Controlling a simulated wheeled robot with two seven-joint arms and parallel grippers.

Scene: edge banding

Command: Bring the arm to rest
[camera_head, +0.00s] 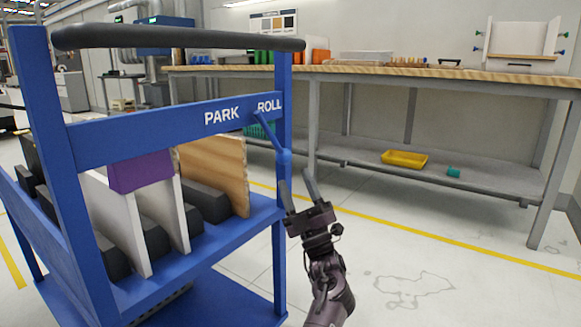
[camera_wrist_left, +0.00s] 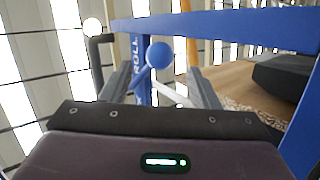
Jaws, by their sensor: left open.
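My left gripper (camera_head: 296,180) is open and empty in the head view, just below and close to the blue lever (camera_head: 271,132) on the cart's front bar. The lever slants down from under the word ROLL to a round blue knob (camera_head: 284,158). In the left wrist view the knob (camera_wrist_left: 158,55) appears between the two spread fingers (camera_wrist_left: 163,88); I cannot tell if they touch the lever. The blue cart (camera_head: 160,127) carries the words PARK and ROLL. My right gripper is not in view.
The cart holds upright white panels (camera_head: 117,222), a wooden panel (camera_head: 222,170), dark blocks and a purple piece (camera_head: 140,172). A workbench (camera_head: 400,75) stands behind, with a yellow tray (camera_head: 404,159) on its lower shelf. The floor right of my arm is clear.

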